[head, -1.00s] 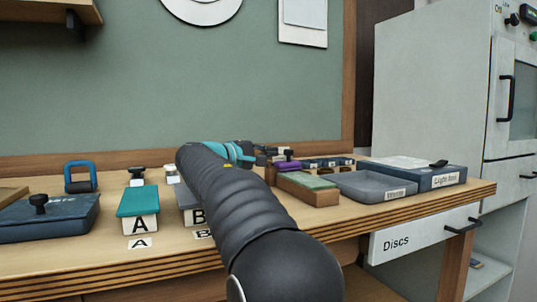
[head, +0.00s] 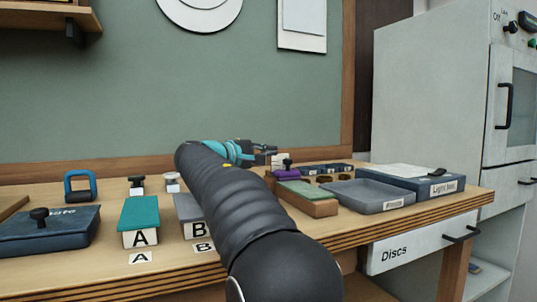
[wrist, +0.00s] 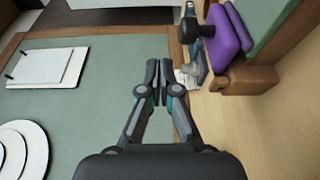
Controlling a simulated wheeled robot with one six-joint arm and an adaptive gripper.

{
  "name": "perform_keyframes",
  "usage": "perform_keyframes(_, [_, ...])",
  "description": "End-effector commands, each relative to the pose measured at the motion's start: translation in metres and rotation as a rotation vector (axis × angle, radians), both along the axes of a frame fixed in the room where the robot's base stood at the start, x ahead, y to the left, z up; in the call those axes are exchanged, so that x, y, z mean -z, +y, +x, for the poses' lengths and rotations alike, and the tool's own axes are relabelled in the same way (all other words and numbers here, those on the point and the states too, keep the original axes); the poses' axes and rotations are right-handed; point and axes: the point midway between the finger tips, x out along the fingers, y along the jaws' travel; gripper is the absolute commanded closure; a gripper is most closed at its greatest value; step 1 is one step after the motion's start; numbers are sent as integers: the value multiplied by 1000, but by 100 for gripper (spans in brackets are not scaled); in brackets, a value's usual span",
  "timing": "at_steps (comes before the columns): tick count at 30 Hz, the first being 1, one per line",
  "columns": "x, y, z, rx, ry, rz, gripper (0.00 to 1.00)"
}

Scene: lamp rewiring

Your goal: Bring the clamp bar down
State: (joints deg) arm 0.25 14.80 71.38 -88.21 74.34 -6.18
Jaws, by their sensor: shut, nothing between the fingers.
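A purple padded bar (wrist: 232,38) with a black knob (wrist: 188,28) shows at the upper right of the wrist view; I take it for the clamp bar. It stands at the end of a wooden block with a green top (head: 306,190), and its purple also shows in the head view (head: 287,172). My gripper (wrist: 159,72) is shut and empty, its fingertips together. In the wrist view it is to the left of and below the bar, apart from it. In the head view my gripper (head: 266,154) is above and behind the block, partly hidden by my arm.
A grey tray (head: 372,197) and a blue box (head: 437,188) stand right of the block. Blocks A (head: 140,238) and B (head: 190,205), a blue padlock-shaped item (head: 80,185) and a dark blue box (head: 45,235) stand to the left. The green wall board (head: 200,90) rises behind.

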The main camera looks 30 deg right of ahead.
Motion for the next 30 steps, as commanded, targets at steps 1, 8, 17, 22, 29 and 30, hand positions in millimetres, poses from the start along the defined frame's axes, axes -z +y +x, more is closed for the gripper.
perform_keyframes(1, [-18, 0, 0, 0, -1, 0, 100])
perform_keyframes(8, [5, 45, 4, -5, 0, 1, 100])
perform_keyframes(17, [19, 86, 6, 0, 0, 1, 100])
perform_keyframes(22, [22, 94, 6, 0, 0, 0, 100])
perform_keyframes(29, [22, 94, 6, 0, -1, 0, 100])
perform_keyframes(30, [22, 94, 6, 0, -1, 0, 100])
